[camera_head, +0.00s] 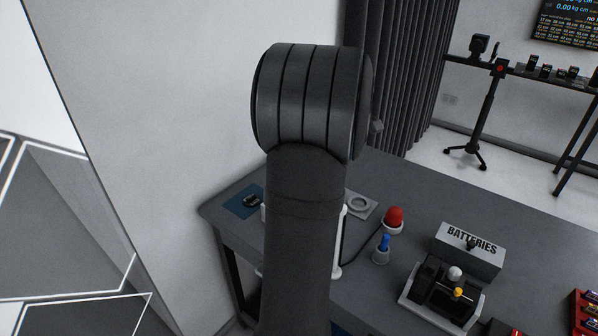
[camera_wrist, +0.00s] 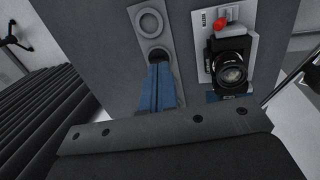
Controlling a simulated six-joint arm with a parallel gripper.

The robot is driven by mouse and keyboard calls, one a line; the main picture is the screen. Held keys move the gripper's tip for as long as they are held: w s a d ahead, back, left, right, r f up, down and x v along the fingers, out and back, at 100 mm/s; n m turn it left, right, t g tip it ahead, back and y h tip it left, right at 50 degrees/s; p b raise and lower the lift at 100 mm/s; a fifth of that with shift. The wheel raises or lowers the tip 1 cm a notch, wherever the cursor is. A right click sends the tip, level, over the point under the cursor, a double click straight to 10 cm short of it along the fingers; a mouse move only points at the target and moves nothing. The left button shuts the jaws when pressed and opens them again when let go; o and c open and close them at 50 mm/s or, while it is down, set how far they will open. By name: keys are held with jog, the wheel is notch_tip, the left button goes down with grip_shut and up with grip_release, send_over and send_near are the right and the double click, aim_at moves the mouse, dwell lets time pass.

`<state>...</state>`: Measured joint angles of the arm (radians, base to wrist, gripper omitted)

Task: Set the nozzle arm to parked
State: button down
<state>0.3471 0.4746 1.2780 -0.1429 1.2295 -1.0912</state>
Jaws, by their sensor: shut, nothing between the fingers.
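I cannot make out a nozzle arm for certain in either view. My gripper shows in the wrist view as two blue fingers (camera_wrist: 158,68) pressed together, with nothing seen between them. Their tips are over or close to a dark round spot on a light grey plate (camera_wrist: 133,12); I cannot tell if they touch it. The plate also carries a pale ring (camera_wrist: 150,22). In the head view a similar ringed plate (camera_head: 371,209) lies just right of my arm. My arm hides my gripper and the table's middle there.
The wrist view shows a black camera-like device (camera_wrist: 232,68) and a red knob (camera_wrist: 221,24). On the dark table (camera_head: 500,225) stand a red dome (camera_head: 394,217), a blue-topped item (camera_head: 383,244), a batteries box (camera_head: 468,252) and a black device in a white tray (camera_head: 425,312).

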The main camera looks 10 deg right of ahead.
jog(key=w+a+r+n+h, duration=0.1)
jog(key=a+r+n+h, duration=0.1)
jog(key=a, duration=0.4)
jog(key=w+a+r+n+h, duration=0.2)
jog(key=a+n+h, duration=0.1)
jog(key=a, duration=0.3)
jog(key=s+a+f+n+t+h, duration=0.1)
jog(key=s+a+n+h, duration=0.25)
jog(key=a, duration=0.45)
jog(key=s+a+f+n+t+h, duration=0.1)
jog(key=s+a+f+n+h, duration=0.1)
jog(key=s+a, duration=0.4)
jog(key=s+h, duration=0.1)
jog(key=s+a+h, duration=0.1)
jog(key=s+h, duration=0.1)
jog(key=s+a+h, duration=0.1)
jog(key=s+h, duration=0.1)
jog(key=shift+s+a+f+n, duration=0.1)
jog(key=shift+s+a+n, duration=0.05)
jog(key=shift+s+n, duration=0.1)
jog(key=w+d, duration=0.2)
jog(key=d, duration=1.2)
jog(key=shift+w+f, duration=0.2)
jog(key=shift+f, duration=0.1)
